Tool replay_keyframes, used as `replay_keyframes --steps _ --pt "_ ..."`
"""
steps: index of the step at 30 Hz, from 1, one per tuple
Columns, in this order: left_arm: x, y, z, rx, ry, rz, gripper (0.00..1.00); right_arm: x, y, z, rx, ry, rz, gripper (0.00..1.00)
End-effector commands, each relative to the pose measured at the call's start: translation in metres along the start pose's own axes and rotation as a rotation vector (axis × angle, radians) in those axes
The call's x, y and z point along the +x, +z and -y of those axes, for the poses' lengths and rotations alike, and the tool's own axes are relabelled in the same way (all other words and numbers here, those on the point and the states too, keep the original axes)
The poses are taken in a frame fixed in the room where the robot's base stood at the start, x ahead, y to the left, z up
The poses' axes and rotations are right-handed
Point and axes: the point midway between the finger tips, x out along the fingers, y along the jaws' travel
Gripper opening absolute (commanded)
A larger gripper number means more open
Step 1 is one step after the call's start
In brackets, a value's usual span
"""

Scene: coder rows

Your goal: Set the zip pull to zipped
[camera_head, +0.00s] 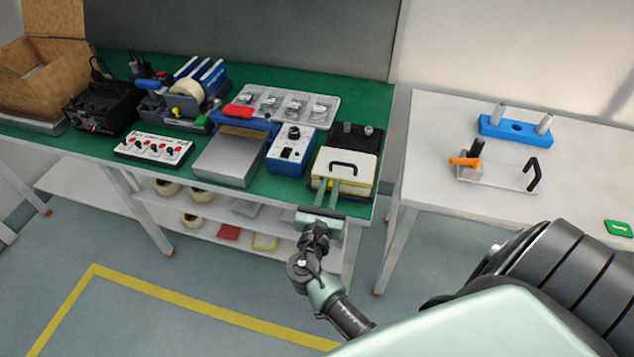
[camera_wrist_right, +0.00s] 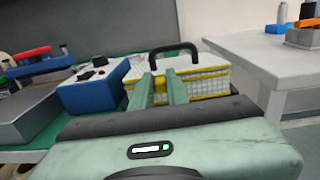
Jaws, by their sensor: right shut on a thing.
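A white grid-patterned case (camera_head: 356,164) with yellow edging and a black handle stands at the right end of the green bench; it also shows in the right wrist view (camera_wrist_right: 205,79). My right gripper (camera_head: 326,185) reaches its front left part. In the right wrist view, the gripper's two pale green fingers (camera_wrist_right: 163,86) are shut on a small yellow piece, the zip pull (camera_wrist_right: 160,92), at the case's front left. The fingers hide much of the pull, and the state of the zip cannot be made out. My left gripper is not in view.
A blue control box (camera_head: 291,150) stands close left of the case, with a grey metal plate (camera_head: 228,160) beyond. A black block with knobs (camera_head: 356,136) is behind the case. A white table (camera_head: 430,190) stands to the right across a gap.

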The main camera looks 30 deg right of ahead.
Motion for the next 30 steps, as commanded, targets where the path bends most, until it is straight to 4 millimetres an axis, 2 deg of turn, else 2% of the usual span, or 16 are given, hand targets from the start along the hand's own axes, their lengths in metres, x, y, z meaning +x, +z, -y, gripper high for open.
replay_keyframes --steps 1,3,9,13,20,21,23,30 --pt "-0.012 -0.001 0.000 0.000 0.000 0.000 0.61 -0.001 0.003 0.018 -0.010 0.000 -0.004 0.00" --pt "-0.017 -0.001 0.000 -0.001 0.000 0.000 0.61 -0.001 0.003 0.036 -0.010 0.001 -0.004 0.00" --pt "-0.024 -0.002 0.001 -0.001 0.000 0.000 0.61 -0.001 0.000 0.074 -0.005 0.000 -0.005 0.00" --pt "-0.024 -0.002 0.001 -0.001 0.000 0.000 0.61 -0.001 -0.001 0.082 -0.002 0.000 -0.004 0.00" --pt "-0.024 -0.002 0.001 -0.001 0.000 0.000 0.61 -0.001 -0.001 0.083 -0.003 -0.003 -0.004 0.00" --pt "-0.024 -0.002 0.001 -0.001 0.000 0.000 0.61 -0.001 -0.001 0.083 -0.003 -0.003 -0.004 0.18" --pt "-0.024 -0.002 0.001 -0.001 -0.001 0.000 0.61 -0.001 -0.001 0.082 -0.003 -0.003 -0.004 0.35" --pt "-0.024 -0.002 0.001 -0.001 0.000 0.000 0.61 0.000 0.000 0.081 -0.002 -0.001 -0.002 0.36"
